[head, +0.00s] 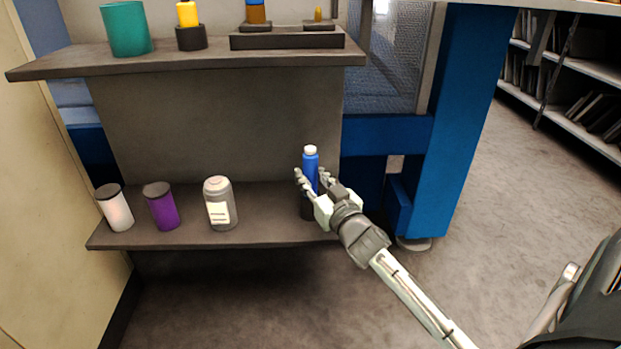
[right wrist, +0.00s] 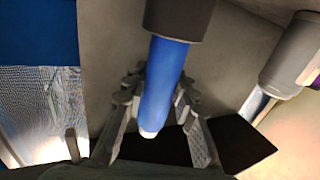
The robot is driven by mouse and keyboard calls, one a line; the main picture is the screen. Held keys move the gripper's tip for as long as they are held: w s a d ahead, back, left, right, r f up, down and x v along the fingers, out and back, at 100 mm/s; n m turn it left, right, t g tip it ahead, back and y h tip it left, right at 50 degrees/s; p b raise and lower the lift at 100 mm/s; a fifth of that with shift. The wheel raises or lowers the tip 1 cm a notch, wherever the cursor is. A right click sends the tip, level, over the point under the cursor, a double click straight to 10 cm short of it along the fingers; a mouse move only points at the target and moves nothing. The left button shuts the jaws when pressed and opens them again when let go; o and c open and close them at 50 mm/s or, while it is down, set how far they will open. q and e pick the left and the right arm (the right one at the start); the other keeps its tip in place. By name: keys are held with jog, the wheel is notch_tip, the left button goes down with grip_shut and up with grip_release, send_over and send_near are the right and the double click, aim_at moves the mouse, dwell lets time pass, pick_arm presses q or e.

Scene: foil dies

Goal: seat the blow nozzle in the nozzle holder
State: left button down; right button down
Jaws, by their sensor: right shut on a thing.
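The blow nozzle, which I take to be the blue cylinder with a white tip (head: 311,168), stands about upright at the right end of the lower shelf. It also shows in the right wrist view (right wrist: 163,88), white tip downward in that picture. My right gripper (head: 311,181) is shut on it from the right. A dark cup, likely the nozzle holder (head: 307,208), is below the gripper. In the right wrist view the blue body meets this dark cup (right wrist: 180,18); how deep it sits is hidden. My left gripper is not in view.
The lower shelf (head: 270,228) also holds a grey bottle (head: 220,203), a purple canister (head: 161,206) and a white canister (head: 115,208). The upper shelf (head: 100,65) holds a teal cup (head: 126,29), a yellow item in a dark holder (head: 191,38) and a dark tray (head: 287,40). A blue post (head: 455,120) stands right.

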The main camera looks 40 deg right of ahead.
jog(key=c, duration=1.7)
grip_release()
jog(key=shift+f, duration=0.15)
jog(key=o, duration=0.5)
